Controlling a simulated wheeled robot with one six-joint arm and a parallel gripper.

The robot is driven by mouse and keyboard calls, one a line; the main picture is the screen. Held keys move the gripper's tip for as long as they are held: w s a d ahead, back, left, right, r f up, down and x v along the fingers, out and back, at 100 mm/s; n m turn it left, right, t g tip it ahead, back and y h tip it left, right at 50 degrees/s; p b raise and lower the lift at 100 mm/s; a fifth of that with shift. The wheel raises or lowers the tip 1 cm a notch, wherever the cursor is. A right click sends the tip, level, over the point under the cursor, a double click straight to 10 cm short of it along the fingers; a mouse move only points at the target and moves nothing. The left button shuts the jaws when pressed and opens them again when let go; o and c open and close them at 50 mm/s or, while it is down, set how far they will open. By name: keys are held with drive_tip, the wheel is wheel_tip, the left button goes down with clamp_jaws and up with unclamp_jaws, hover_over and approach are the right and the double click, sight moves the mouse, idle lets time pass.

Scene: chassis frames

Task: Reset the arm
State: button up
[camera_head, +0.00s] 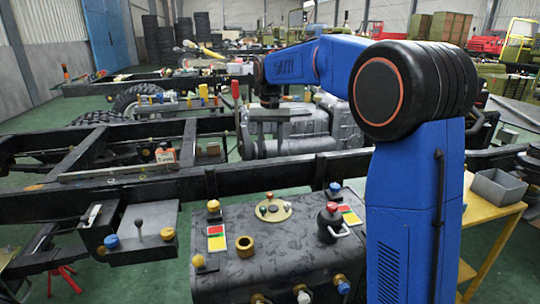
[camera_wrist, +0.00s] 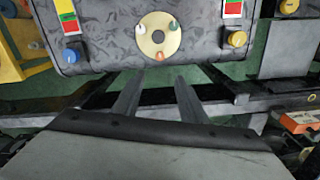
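My blue arm reaches up and forward over the chassis, with its wrist bent down in the head view. My gripper (camera_wrist: 159,78) shows in the wrist view with two grey fingers apart and nothing between them. In the head view its end hangs over the chassis beyond the dark tank (camera_head: 290,245), and its fingers are hard to make out there. In the wrist view the fingers point down over the black chassis rail (camera_wrist: 232,105), beside the tank (camera_wrist: 105,45).
On the tank stand a round plate with small coloured pegs (camera_head: 273,209), a red-topped black valve (camera_head: 331,222) and a yellow ring (camera_head: 245,246). An orange-white box (camera_head: 165,154) sits by the rail. A grey bin (camera_head: 497,187) rests on a yellow table at right.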

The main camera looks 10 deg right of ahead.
idle(0.3)
drive_tip(key=s+d+r+n+t, duration=0.1)
drive_tip(key=s+d, duration=0.2)
drive_tip(key=s, duration=0.7)
drive_tip(key=s+d+t, duration=0.1)
drive_tip(key=s+d, duration=0.1)
drive_tip(key=s, duration=0.8)
drive_tip(key=s+d+f+n+t, duration=0.1)
drive_tip(key=s+f, duration=0.4)
drive_tip(key=s, duration=0.6)
drive_tip(key=s+d+f+t, duration=0.1)
drive_tip(key=s+d+f, duration=0.1)
drive_tip(key=s+f, duration=0.4)
drive_tip(key=s, duration=0.5)
drive_tip(key=shift+n+t, duration=0.4)
drive_tip(key=shift+d+f, duration=0.1)
